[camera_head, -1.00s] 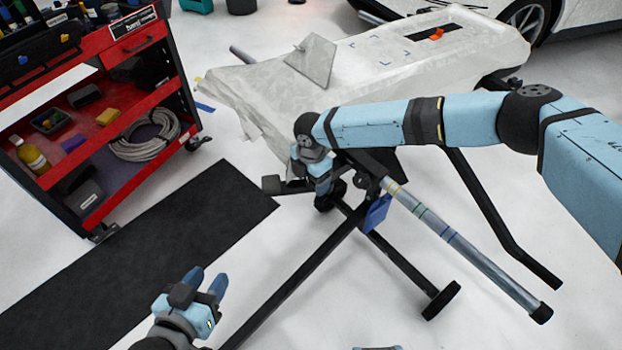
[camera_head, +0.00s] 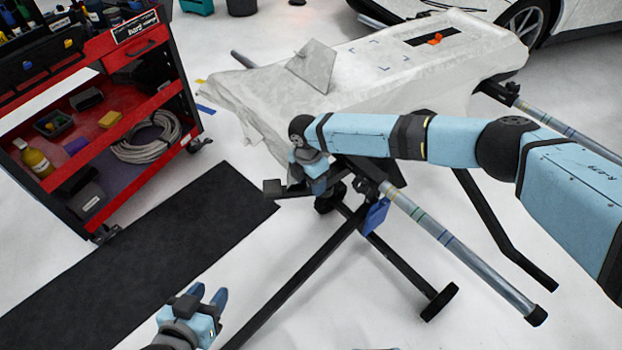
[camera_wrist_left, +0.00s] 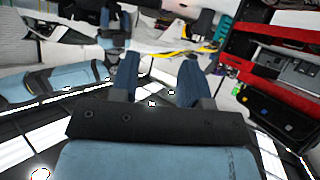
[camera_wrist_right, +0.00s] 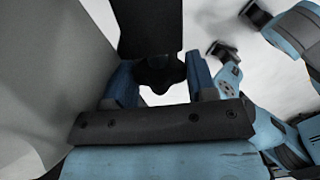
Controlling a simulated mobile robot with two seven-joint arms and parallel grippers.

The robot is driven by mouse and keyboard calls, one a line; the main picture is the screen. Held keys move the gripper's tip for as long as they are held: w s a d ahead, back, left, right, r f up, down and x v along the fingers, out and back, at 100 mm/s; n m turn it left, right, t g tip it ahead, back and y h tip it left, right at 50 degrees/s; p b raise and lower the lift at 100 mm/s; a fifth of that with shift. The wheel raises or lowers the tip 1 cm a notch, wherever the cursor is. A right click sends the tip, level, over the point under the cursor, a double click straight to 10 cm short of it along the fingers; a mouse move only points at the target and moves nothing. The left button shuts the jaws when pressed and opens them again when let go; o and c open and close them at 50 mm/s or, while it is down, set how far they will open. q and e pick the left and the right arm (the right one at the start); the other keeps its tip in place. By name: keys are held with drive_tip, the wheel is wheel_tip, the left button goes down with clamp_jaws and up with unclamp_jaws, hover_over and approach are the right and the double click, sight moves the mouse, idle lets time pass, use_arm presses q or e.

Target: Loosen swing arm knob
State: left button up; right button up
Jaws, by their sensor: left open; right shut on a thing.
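The black knob (camera_wrist_right: 158,74) sits between the blue fingers of my right gripper (camera_wrist_right: 160,85) in the right wrist view, under a dark bar. My right gripper (camera_head: 318,180) is shut on it at the near end of the stand. The knob is hidden by the gripper in the head view. A silver swing arm tube (camera_head: 455,246) with coloured bands slants down to the right from the stand. My left gripper (camera_head: 209,300) is open and empty, low at the left. Its spread fingers (camera_wrist_left: 158,85) show in the left wrist view.
The stand carries a white-wrapped panel (camera_head: 400,55) with a grey squeegee-like plate (camera_head: 313,65). Its dark legs (camera_head: 300,275) spread over the floor. A red tool cart (camera_head: 125,125) stands left beside a black mat (camera_head: 140,260). A white car is behind.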

drive_tip(key=o, duration=0.9)
wheel_tip(320, 180, up, 14)
drive_tip(key=w+a+p, duration=0.1)
drive_tip(key=p, duration=0.1)
drive_tip(key=shift+w+f+p, duration=0.15)
drive_tip(key=shift+w+p, duration=0.05)
drive_tip(key=shift+p, duration=0.15)
